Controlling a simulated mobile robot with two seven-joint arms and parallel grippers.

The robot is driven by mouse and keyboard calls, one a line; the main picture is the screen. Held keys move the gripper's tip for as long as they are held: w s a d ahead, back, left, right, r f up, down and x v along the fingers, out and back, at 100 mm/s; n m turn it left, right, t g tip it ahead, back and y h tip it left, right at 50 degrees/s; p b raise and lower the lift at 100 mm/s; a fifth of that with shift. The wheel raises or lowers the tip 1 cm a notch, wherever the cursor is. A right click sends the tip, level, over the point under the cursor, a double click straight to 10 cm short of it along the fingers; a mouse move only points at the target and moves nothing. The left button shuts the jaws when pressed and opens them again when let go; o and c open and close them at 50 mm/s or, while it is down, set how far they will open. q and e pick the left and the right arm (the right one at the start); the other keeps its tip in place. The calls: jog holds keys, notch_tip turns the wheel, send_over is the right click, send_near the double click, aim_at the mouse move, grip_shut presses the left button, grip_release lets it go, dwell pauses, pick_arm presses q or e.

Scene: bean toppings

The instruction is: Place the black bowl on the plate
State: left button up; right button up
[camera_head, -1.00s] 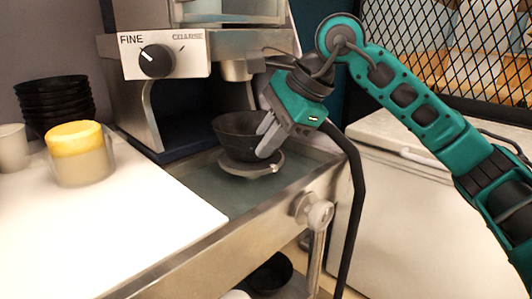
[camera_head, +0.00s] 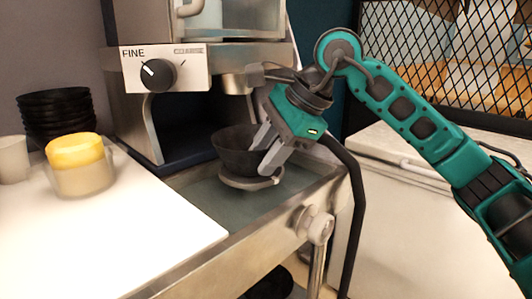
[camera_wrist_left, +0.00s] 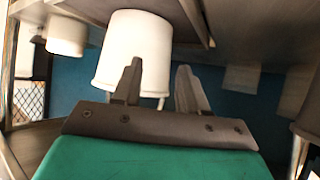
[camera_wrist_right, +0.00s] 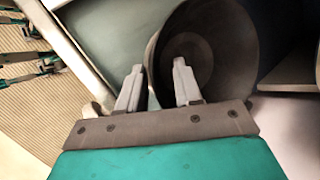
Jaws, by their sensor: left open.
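The black bowl (camera_head: 232,153) sits upright on a grey round plate (camera_head: 248,184) in the machine's tray. My right gripper (camera_head: 260,160) is at the bowl's right rim. In the right wrist view the bowl (camera_wrist_right: 213,50) fills the upper right; the fingers (camera_wrist_right: 157,88) stand apart, one outside the wall and one over its inside. Whether either finger touches the bowl I cannot tell. My left gripper (camera_wrist_left: 159,85) is open and empty; it shows only in the left wrist view, with a white cup-like object (camera_wrist_left: 135,50) beyond its fingers.
The grinder (camera_head: 200,70) stands close behind the bowl. A stack of black bowls (camera_head: 55,112), a yellow-topped jar (camera_head: 80,165) and a pale cup (camera_head: 12,158) stand at the left. The white board (camera_head: 120,235) is clear in front. A metal knob (camera_head: 318,228) juts from the counter front.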

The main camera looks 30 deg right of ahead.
jog(key=p+v, duration=0.1)
jog(key=v, duration=1)
jog(key=shift+d+r+p, duration=0.15)
jog(key=shift+r+p, duration=0.2)
jog(key=shift+p, duration=0.05)
jog(key=shift+s, duration=0.1)
